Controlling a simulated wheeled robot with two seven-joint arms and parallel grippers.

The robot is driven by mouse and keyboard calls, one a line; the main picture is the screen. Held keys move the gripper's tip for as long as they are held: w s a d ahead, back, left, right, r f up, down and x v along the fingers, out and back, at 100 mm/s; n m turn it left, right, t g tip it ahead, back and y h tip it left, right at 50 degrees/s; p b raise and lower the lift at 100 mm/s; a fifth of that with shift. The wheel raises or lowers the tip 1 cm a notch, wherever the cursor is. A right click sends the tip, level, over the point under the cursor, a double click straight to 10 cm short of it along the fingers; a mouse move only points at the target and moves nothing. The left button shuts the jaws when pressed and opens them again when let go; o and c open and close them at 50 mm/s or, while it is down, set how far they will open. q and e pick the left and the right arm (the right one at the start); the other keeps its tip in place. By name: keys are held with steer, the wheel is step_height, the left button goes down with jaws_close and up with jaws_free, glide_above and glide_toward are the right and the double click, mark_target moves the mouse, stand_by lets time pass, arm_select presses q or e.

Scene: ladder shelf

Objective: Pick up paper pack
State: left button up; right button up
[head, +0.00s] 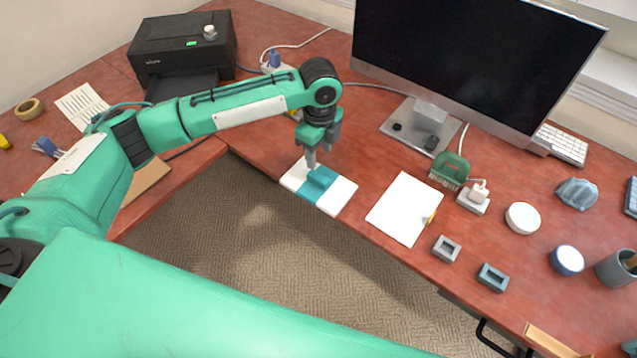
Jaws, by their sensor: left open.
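The paper pack (338,196) looks like a flat white slab with a teal band and a raised teal block across its middle. It lies at the front edge of the red desk in the head view. My left gripper (311,162) points down just above the raised block, close to its back left end. It is open and holds nothing. Whether a fingertip touches the block cannot be told. My right gripper does not show.
A white sheet (404,209) lies right of the pack. A monitor (470,60), a green brush-like item (450,168), a white plug (476,196) and two small square frames (446,248) are further right. A black printer (183,52) stands back left. Carpet (235,215) lies below the desk edge.

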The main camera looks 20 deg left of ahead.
mark_target(318, 177)
arm_select(q)
step_height(318, 177, down, 9)
steer(key=shift+a+p, duration=0.1)
steer(key=shift+p, duration=0.3)
jaws_close()
